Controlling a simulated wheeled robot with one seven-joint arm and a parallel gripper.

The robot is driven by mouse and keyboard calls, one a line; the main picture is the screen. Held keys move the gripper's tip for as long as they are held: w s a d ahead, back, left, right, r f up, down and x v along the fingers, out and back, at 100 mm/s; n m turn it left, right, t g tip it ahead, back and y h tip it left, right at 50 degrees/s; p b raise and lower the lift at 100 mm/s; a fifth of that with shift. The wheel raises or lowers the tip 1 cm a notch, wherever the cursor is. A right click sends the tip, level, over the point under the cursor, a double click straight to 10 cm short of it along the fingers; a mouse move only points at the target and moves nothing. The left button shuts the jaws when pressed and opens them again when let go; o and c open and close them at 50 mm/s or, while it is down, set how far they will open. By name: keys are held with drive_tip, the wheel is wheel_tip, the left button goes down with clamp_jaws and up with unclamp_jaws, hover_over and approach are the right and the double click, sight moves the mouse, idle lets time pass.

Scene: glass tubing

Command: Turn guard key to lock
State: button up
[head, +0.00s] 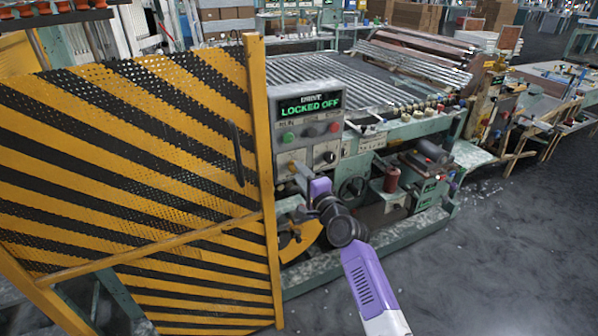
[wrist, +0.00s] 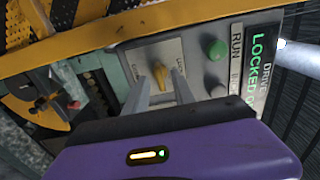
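The yellow guard key (wrist: 161,76) sits in a pale plate on the grey control box (head: 308,122). In the wrist view my gripper (wrist: 161,90) points at it, its two grey fingers apart with the key between or just beyond their tips. I cannot tell whether they touch it. In the head view my purple gripper (head: 303,178) is at the lower part of the box, and the key is too small there to make out clearly. The green display (head: 309,104) reads "DRIVE LOCKED OFF".
The black-and-yellow striped guard door (head: 130,150) stands upright just left of the box. Green (wrist: 216,50) and other buttons are close beside the key plate. The roller conveyor (head: 345,80) is behind. Open floor (head: 500,260) lies to the right.

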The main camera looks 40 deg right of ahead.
drive_tip(key=shift+x, duration=0.85)
clamp_jaws()
drive_tip(key=shift+f+n+b, duration=0.1)
drive_tip(key=shift+n+b, duration=0.3)
drive_tip(key=shift+f+n+b, duration=0.1)
drive_tip(key=shift+n+b, duration=6.75)
drive_tip(key=shift+n, duration=1.65)
